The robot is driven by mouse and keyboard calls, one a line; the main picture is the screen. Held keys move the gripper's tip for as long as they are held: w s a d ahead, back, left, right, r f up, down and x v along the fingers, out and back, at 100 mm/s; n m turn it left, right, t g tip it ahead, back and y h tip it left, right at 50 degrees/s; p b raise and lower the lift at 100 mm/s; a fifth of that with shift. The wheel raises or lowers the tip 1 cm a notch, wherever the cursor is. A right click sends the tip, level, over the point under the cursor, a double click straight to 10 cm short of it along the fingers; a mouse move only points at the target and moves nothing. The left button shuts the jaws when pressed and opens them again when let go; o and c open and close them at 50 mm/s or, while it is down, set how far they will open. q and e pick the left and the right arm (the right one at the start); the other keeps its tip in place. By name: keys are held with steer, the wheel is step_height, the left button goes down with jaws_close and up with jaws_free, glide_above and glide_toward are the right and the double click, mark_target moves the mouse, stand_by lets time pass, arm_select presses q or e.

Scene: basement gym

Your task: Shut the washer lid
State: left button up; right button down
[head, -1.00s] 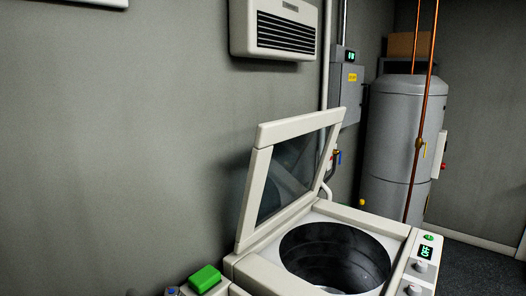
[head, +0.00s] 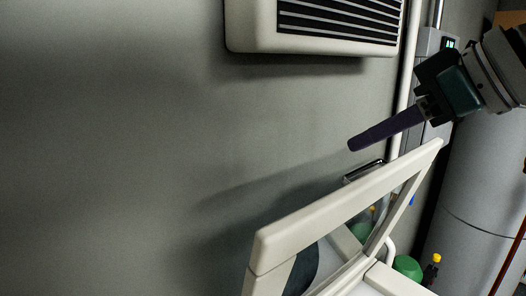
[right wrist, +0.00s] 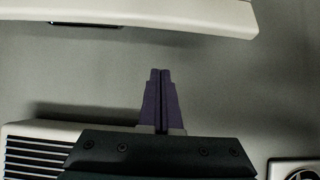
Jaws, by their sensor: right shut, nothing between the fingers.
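The washer lid (head: 345,205), a pale frame around a glass pane, stands raised and tilted in the head view. A small part of the washer body (head: 393,280) shows at the bottom edge; its drum and panel are out of frame. My right gripper (head: 352,145) is shut and empty, its purple fingers pointing left and down above and behind the lid's top edge, with no contact visible. In the right wrist view its closed fingers (right wrist: 161,73) point toward a pale bar, apparently the lid edge (right wrist: 185,15), with a gap between. My left gripper is not in view.
A wall heater (head: 315,25) hangs above the lid and also shows in the right wrist view (right wrist: 35,150). A grey tank (head: 480,190) stands at right. Green containers (head: 408,266) and a yellow-capped bottle (head: 432,270) are beyond the washer. Bare wall fills the left.

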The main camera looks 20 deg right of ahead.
mark_target(337, 191)
steer(key=w+f+p, duration=0.1)
steer(key=f+p, duration=0.1)
steer(key=w+a+f+p, duration=0.1)
steer(key=f+p, duration=0.1)
steer(key=w+a+f+p, duration=0.1)
steer(key=w+f+p, duration=0.1)
steer(key=shift+a+f+p, duration=0.1)
steer(key=shift+f+p, duration=0.1)
steer(key=shift+p, duration=0.15)
steer(key=shift+s+d+f+p, duration=0.2)
steer(key=shift+s+f+p, duration=0.05)
steer(key=shift+s+p, duration=0.1)
steer(key=shift+f, duration=0.1)
